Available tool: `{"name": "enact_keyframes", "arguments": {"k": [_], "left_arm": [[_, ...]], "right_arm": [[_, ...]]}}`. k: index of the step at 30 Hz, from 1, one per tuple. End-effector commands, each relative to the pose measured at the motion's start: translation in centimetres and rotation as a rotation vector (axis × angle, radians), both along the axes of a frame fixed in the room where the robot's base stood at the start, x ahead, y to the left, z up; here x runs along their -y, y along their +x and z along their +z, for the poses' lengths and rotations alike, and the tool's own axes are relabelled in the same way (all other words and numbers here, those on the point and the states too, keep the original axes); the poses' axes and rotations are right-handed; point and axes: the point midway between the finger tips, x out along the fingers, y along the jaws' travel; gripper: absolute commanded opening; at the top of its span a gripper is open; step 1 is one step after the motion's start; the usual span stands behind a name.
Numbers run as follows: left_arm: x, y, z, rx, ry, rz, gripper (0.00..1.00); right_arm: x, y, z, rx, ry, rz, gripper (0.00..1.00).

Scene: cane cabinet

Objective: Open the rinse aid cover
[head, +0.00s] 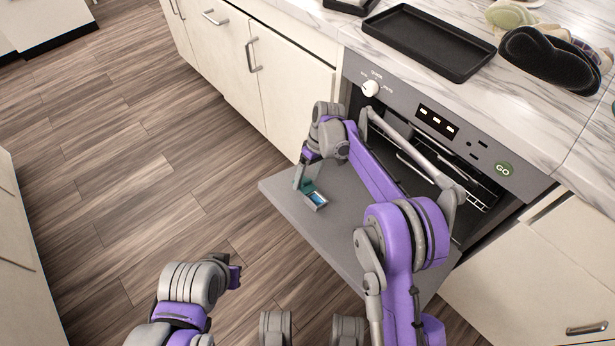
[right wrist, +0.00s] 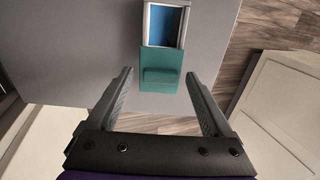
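The rinse aid dispenser (head: 316,201) is a small grey-framed box on the inner face of the lowered appliance door (head: 282,208). Its teal cover (head: 308,187) stands away from the box, so the blue inside shows. In the right wrist view the cover (right wrist: 162,80) lies below the open blue compartment (right wrist: 163,26). My right gripper (right wrist: 159,73) is open and empty, with one finger on each side of the cover and visible gaps between. In the head view its fingers show beside the cover. My left gripper (head: 236,276) is low in the head view; its fingers are unclear.
The marble counter (head: 325,20) above holds a black tray (head: 430,40) and a dark rounded object (head: 550,60). The appliance panel (head: 430,115) has a knob and a GO button. White cabinets flank the appliance. Bare wooden floor (head: 130,170) lies left of the door.

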Motion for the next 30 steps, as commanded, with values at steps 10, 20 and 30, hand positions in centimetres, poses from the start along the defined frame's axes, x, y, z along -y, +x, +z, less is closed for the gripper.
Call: {"name": "enact_keyframes", "arguments": {"k": [10,20,30], "left_arm": [[0.0,-0.1,0.7,0.002,0.000,0.000,0.00],[0.0,-0.2,2.2,0.008,0.000,0.000,0.00],[0.0,-0.2,2.6,0.009,0.000,0.000,0.00]], "right_arm": [[0.5,0.5,2.2,0.000,0.000,-0.001,0.85],[2.0,2.0,8.4,0.001,0.000,-0.001,0.85],[2.5,2.5,10.3,0.000,0.000,0.000,0.85]]}}
